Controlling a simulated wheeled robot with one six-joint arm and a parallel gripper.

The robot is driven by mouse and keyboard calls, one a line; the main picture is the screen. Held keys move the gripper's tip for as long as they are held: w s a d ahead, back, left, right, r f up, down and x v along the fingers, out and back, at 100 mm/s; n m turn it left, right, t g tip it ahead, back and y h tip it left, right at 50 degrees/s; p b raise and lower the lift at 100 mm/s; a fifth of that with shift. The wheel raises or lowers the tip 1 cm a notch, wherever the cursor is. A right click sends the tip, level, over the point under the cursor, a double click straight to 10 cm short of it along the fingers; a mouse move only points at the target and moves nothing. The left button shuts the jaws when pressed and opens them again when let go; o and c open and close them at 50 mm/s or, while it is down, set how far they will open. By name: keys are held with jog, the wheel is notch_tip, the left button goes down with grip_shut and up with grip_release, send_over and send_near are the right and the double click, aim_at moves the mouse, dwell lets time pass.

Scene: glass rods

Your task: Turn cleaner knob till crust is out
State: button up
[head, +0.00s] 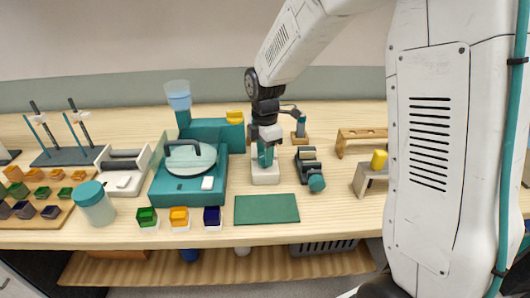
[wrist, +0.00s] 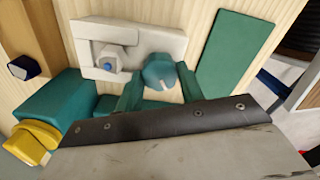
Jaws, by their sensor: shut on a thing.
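The cleaner is a white base (wrist: 90,32) with a round teal knob (wrist: 160,70) and, beside it, a raised white holder with a blue round piece (wrist: 110,62). In the head view the white base (head: 265,178) stands at the middle of the bench, under my gripper (head: 265,153). In the wrist view my gripper (wrist: 160,84) has its two teal fingers on either side of the knob, shut on it. The knob has a pale mark on its face. I cannot make out any crust.
A green mat (head: 267,209) lies right in front of the cleaner. A teal machine (head: 180,190) stands to its left, and a dark device with a teal end (head: 308,165) to its right. Small colored cubes in white holders (head: 179,218) sit near the front edge.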

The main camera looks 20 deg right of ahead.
jog(key=m, duration=0.6)
jog(key=shift+w+m, duration=0.1)
jog(key=shift+m, duration=0.2)
jog(key=m, duration=1)
jog(key=shift+m, duration=0.4)
jog(key=m, duration=0.6)
jog(key=shift+r, duration=0.1)
jog(key=m, duration=0.6)
jog(key=shift+m, duration=0.4)
jog(key=m, duration=0.7)
jog(key=shift+d, duration=0.1)
jog(key=m, duration=0.4)
jog(key=shift+m, duration=0.3)
jog(key=m, duration=0.4)
jog(key=shift+m, duration=0.4)
